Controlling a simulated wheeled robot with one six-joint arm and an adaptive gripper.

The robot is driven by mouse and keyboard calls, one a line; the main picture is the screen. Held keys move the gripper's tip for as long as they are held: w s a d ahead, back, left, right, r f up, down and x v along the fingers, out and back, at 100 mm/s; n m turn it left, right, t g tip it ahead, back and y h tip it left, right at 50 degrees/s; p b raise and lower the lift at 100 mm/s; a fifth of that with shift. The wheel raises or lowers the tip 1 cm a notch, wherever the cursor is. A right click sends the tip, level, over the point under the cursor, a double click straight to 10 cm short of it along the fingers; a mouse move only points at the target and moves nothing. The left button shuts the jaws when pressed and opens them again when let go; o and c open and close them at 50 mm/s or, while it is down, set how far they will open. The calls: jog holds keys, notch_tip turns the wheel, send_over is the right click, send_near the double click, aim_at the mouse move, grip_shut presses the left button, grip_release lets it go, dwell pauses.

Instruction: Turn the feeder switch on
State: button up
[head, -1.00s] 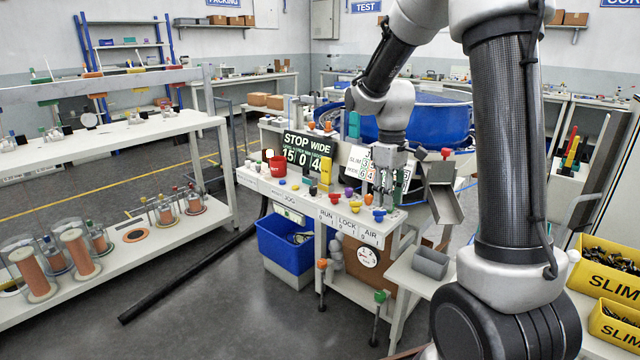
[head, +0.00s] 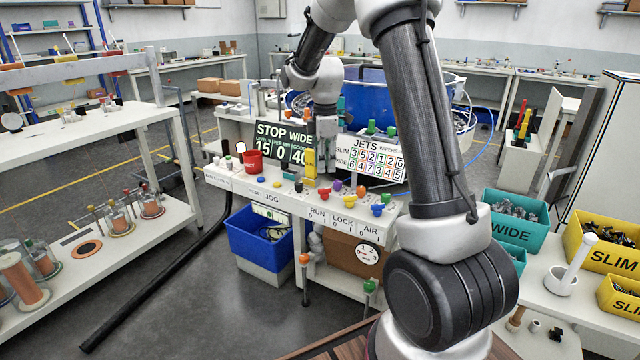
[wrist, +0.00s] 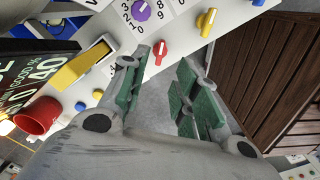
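The control console (head: 262,187) carries a row of coloured knobs above RUN, LOCK and AIR labels. A red knob (head: 324,194) sits above RUN, a yellow knob (head: 349,199) above LOCK and a blue knob (head: 377,210) above AIR. No label reading "feeder" is legible. My gripper (head: 325,172) hangs over the console, just behind the red knob and right of a yellow upright paddle (head: 309,163). In the wrist view my gripper (wrist: 168,75) has its green-padded fingers apart and empty. The red knob (wrist: 160,50) shows just beyond the fingertips, not held.
A purple dial (head: 337,186) and an orange knob (head: 360,191) stand close to the red knob. A blue bin (head: 258,236) is below.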

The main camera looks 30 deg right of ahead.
aim_at(325, 194)
jog(key=shift+f+n, duration=0.1)
jog(key=shift+n, duration=0.3)
notch_tip(325, 194, down, 8)
jog(key=shift+r, duration=0.2)
grip_shut()
